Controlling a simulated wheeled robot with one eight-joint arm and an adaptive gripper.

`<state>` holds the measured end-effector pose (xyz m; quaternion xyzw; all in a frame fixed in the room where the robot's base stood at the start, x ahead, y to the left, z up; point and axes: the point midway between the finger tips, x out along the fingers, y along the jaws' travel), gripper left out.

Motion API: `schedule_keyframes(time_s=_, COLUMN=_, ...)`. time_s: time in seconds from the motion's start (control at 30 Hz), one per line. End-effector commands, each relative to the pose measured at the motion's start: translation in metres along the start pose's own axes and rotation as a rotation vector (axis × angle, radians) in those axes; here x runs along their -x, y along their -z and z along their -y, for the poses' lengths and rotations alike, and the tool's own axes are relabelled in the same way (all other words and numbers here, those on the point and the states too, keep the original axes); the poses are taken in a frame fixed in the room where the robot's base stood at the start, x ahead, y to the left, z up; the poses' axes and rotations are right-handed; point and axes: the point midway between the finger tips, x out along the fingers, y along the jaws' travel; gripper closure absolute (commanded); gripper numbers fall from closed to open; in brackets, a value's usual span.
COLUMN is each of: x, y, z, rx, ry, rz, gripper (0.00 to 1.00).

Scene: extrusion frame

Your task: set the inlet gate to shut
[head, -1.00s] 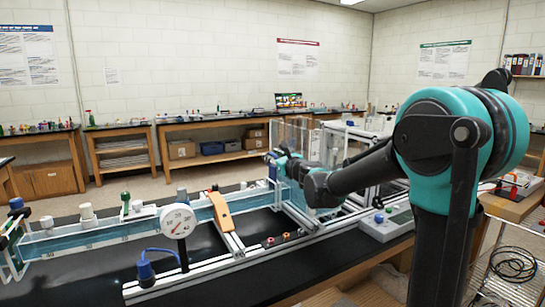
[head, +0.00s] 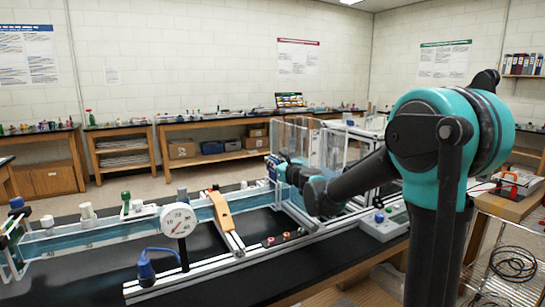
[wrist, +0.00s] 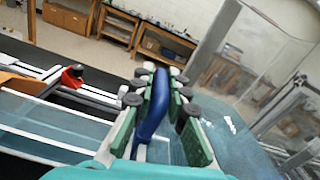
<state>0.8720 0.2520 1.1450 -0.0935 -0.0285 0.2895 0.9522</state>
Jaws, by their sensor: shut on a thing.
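The inlet gate's blue handle (wrist: 156,105) stands upright over the clear water channel (wrist: 60,130) in the wrist view. My gripper (wrist: 158,112) has its green-padded fingers on both sides of the handle and is shut on it. In the head view my gripper (head: 281,170) is at the right end of the long channel (head: 100,233), beside the clear tank (head: 292,134). The gate plate below the handle is mostly hidden by my gripper, so I cannot tell its position.
A round dial gauge (head: 178,220) and an orange-brown bracket (head: 221,211) stand along the channel to the left. A grey control box (head: 384,222) sits on the bench at the right. Red knobs (head: 287,236) lie on the front rail.

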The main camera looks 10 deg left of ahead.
Motion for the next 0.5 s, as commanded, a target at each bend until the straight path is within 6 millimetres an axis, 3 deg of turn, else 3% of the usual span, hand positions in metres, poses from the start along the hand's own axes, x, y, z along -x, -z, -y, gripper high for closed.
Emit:
schedule_keyframes(time_s=0.2, x=0.000, y=0.027, z=-0.004, rx=0.002, ry=0.003, rz=-0.001, gripper=1.00)
schedule_keyframes(time_s=0.5, x=0.001, y=0.030, z=-0.005, rx=0.003, ry=0.003, rz=-0.001, gripper=1.00)
